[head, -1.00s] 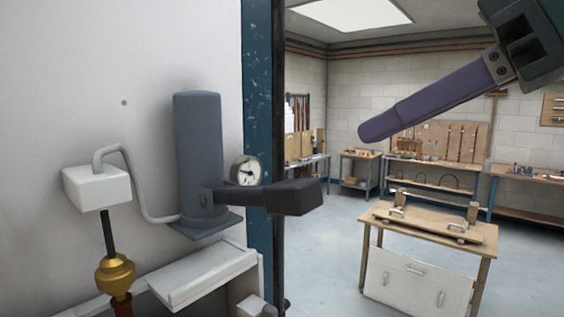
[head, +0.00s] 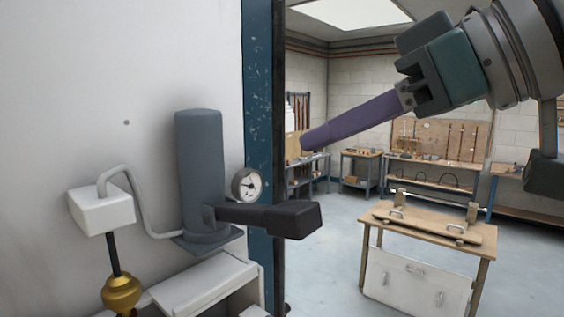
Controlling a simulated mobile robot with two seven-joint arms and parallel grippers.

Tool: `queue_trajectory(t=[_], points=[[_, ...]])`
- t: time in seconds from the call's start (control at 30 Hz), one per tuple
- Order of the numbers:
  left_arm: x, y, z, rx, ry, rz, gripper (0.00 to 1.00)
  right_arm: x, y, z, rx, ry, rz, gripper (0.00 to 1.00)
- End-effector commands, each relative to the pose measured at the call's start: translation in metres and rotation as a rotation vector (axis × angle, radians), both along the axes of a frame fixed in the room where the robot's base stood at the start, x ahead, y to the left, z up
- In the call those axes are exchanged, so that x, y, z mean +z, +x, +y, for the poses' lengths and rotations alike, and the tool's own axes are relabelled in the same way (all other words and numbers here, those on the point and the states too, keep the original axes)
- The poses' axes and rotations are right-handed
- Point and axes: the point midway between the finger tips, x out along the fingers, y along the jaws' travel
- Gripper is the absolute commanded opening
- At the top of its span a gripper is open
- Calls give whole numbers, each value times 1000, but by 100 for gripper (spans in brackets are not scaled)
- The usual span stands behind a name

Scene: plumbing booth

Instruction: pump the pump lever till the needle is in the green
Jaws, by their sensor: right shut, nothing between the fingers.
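The pump (head: 200,165) is a grey-blue upright cylinder on a base plate by the white wall at the left. Its dark pump lever (head: 285,219) sticks out to the right, about level, with a thick block-like handle. The round gauge (head: 247,186) sits just behind the lever, beside the cylinder. Its white face shows, but the needle is too small to read against a green zone. My right gripper (head: 307,142), with purple fingers, is shut and empty. In the picture it is above the lever handle and apart from it. My left gripper is out of view.
A bent grey pipe runs from the pump to a white box (head: 101,209) above a brass fitting (head: 121,293). A white ledge (head: 205,285) lies below the pump. A wooden worktable (head: 425,224) stands at the right, with benches behind. Open floor lies between.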

Motion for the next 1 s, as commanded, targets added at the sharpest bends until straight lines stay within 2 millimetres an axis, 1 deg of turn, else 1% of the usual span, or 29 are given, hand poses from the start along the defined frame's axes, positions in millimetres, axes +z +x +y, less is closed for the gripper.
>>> queue_trajectory(t=[0.03,0.17,0.2,0.3,0.4,0.5,0.6,0.9,1.0], points=[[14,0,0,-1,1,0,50,1,7,8,1,5,9,0],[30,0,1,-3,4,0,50,-11,24,26,1,3,7,0],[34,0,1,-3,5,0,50,-17,27,28,0,0,7,0],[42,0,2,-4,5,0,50,-33,23,24,-2,0,7,0],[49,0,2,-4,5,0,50,-44,21,22,-1,0,6,0],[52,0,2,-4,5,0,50,-52,21,21,0,-1,2,0],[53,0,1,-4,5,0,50,-56,20,20,0,-1,-1,0],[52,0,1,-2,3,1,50,-57,20,20,0,-1,-2,0],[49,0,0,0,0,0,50,-59,21,20,-1,2,-5,0]])
